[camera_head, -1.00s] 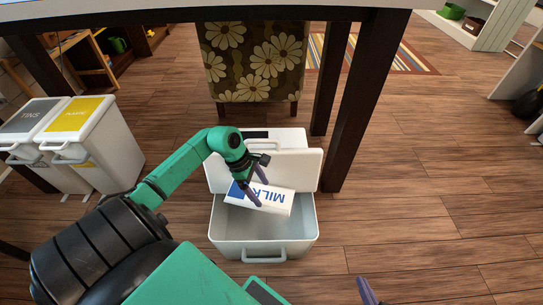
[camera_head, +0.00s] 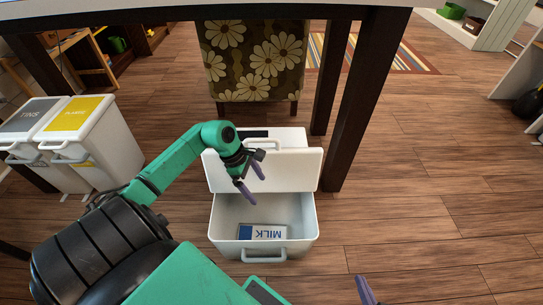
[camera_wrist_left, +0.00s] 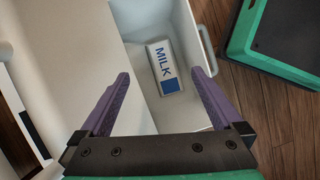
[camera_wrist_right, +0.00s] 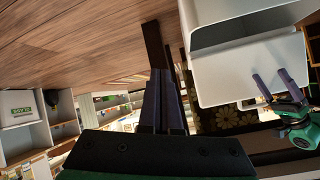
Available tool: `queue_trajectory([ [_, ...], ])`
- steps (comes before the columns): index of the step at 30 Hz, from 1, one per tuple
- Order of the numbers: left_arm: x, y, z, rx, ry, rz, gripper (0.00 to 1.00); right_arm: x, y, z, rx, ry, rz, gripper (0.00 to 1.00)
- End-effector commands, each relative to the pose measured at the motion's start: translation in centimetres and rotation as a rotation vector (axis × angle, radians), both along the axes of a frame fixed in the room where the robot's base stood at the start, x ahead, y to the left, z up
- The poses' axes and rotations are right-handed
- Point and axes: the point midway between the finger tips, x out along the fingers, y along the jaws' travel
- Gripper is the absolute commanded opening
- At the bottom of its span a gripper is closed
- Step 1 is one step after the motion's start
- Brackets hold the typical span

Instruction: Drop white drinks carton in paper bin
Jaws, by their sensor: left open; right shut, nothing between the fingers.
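The white milk carton (camera_head: 262,232), with blue lettering and a blue patch, lies on its side on the floor of the open white bin drawer (camera_head: 214,228), near its front wall. It also shows in the left wrist view (camera_wrist_left: 165,68). My left gripper (camera_head: 254,184) is open and empty above the back of the drawer, apart from the carton. Its purple fingers (camera_wrist_left: 160,85) are spread in the left wrist view. My right gripper (camera_wrist_right: 163,95) is shut and empty; in the head view only a purple fingertip (camera_head: 366,291) shows at the bottom edge. The bin's label is not readable.
A grey-lidded bin marked TINS (camera_head: 32,116) and a yellow-lidded bin (camera_head: 76,117) stand at the left. A dark table leg (camera_head: 362,95) rises right of the drawer bin, and a flowered chair (camera_head: 254,62) stands behind it. The floor at right is clear.

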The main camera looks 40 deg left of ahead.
Motion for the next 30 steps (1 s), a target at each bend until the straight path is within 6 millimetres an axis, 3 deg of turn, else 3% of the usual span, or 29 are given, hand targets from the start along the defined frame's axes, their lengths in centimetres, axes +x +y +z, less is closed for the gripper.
queue_trajectory([
  [1,-0.3,0.7,1.8,0.006,0.002,0.0,1.0,0.2,-0.6,1.0,-0.031,0.032,0.006,0.0],
  [6,-1.0,2.4,6.6,0.004,0.002,-0.001,1.0,-0.1,-3.3,2.1,-0.152,0.182,0.023,0.0],
  [12,-1.6,3.8,10.0,0.002,0.002,0.0,1.0,-1.1,-5.6,2.9,-0.24,0.307,0.026,0.0],
  [30,-1.6,3.8,10.4,-0.005,-0.002,0.001,1.0,-1.4,-6.1,2.9,-0.255,0.331,0.027,0.0],
])
